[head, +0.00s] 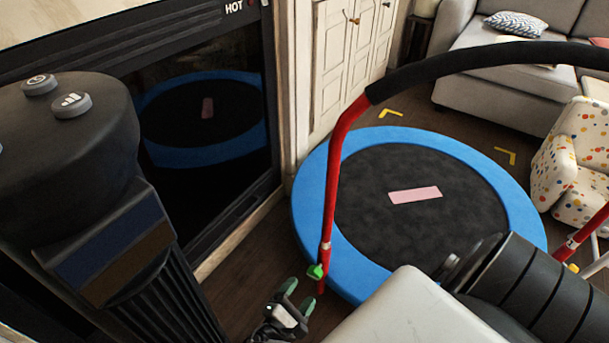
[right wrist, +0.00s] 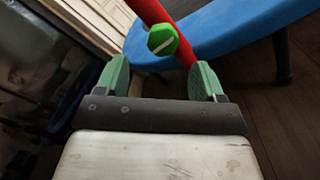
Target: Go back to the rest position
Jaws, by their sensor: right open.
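My right gripper (head: 297,295) is low in the middle of the head view, with its green fingers spread and nothing between them. In the right wrist view the open fingers (right wrist: 160,80) frame empty space. A red pole (head: 334,185) of the trampoline handle stands close by. A green knob (right wrist: 162,40) on this pole shows just beyond the fingers, apart from them as far as I can tell. My left gripper is not in view.
A blue-rimmed trampoline (head: 310,205) stands on the dark floor. Its black curved handle (head: 480,60) arches over it. A dark glass oven front (head: 205,195) is on the left. A grey sofa (head: 475,80) and a dotted chair (head: 585,130) are at right.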

